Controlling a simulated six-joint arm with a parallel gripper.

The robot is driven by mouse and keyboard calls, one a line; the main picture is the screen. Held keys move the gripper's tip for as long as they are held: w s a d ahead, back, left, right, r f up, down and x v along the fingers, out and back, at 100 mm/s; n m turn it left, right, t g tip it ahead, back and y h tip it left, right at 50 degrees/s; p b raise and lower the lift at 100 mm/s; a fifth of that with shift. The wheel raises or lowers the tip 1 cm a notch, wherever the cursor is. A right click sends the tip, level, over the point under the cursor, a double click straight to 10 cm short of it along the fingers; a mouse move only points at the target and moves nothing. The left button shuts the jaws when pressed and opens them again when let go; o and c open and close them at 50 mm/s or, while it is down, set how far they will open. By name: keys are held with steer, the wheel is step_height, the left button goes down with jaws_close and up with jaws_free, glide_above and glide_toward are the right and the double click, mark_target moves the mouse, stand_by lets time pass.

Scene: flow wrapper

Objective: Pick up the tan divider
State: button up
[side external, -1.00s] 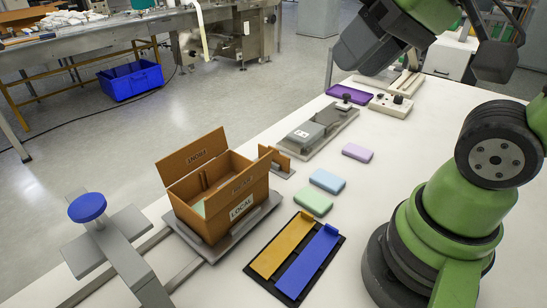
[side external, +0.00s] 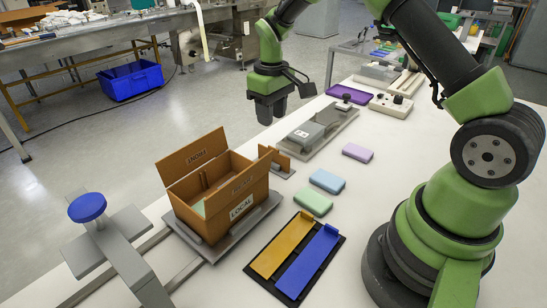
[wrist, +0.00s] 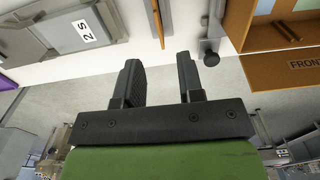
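The tan divider (side external: 275,157) stands upright in a small grey holder (side external: 284,171), just behind the brown box. In the wrist view the divider (wrist: 158,15) shows as a thin edge at the top, ahead of the gap between my fingers. My gripper (side external: 271,118) hangs in the air above and beyond the divider, pointing down, clear of the table things. In the wrist view my gripper (wrist: 157,65) has its two dark fingers apart with nothing between them.
The open brown box (side external: 209,216) has raised flaps and sits on a grey plate. A grey fixture (side external: 305,135) lies behind the divider. Green (side external: 313,203), blue (side external: 327,181) and purple (side external: 357,152) blocks lie to the right. A black tray (side external: 292,298) holds yellow and blue strips.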

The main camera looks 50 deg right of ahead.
step_height(320, 180, down, 10)
steer(key=shift+s+d+f, duration=0.15)
jaws_close()
stand_by(0.4)
